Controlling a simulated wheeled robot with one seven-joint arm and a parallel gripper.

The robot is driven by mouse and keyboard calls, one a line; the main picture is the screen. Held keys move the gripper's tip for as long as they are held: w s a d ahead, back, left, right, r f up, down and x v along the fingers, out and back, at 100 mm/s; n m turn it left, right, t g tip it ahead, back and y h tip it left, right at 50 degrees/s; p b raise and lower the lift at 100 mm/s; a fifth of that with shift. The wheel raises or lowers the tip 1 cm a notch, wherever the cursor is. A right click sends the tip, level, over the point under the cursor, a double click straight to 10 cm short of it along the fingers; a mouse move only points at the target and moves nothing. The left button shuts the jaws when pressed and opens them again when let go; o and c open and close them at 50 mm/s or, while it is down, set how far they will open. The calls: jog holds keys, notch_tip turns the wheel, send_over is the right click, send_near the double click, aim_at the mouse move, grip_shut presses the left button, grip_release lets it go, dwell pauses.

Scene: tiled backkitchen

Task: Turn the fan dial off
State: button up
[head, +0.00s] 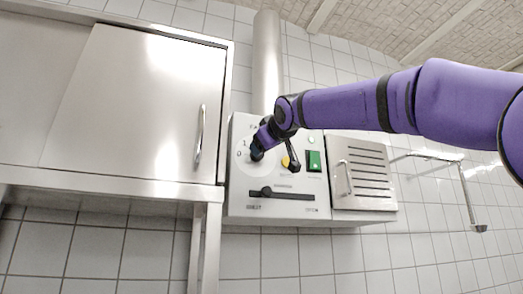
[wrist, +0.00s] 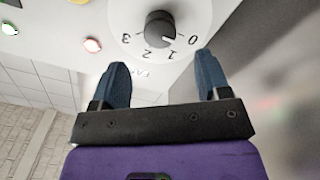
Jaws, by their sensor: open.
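The fan dial is a black round knob (wrist: 160,29) on a pale disc marked 0, 1, 2 and 3, seen upside down in the wrist view. A light mark on the knob faces the 0 and 1 side; I cannot tell exactly which number it points to. My gripper (wrist: 162,64) is open, its two blue fingers spread either side of the knob's line and short of it in this view, with nothing between them. In the head view my gripper (head: 259,150) is in front of the dial disc (head: 245,171) and hides most of the knob.
The grey control box (head: 238,205) also carries a yellow button (head: 286,162), a green switch (head: 314,160) and a slider (head: 280,194). A steel cabinet (head: 135,110) with a handle (head: 199,138) stands close on the left. A louvred steel box (head: 365,195) adjoins on the right.

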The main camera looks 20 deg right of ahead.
jog(key=shift+s, duration=2.2)
jog(key=shift+f, duration=0.1)
jog(key=s+d+f+m+g, duration=0.2)
jog(key=s+f+g, duration=0.2)
jog(key=s+f, duration=0.5)
jog(key=s+d+f+m+g, duration=0.2)
jog(key=s+f, duration=0.6)
jog(key=f, duration=1.7)
jog(key=s+d+f+m+g, duration=0.3)
jog(key=s+f+g, duration=0.3)
jog(key=f, duration=1.1)
jog(key=s, duration=0.3)
jog(key=shift+s+f+g, duration=0.15)
jog(key=shift+s+g, duration=0.2)
jog(key=shift+g, duration=0.05)
jog(key=shift+c, duration=0.4)
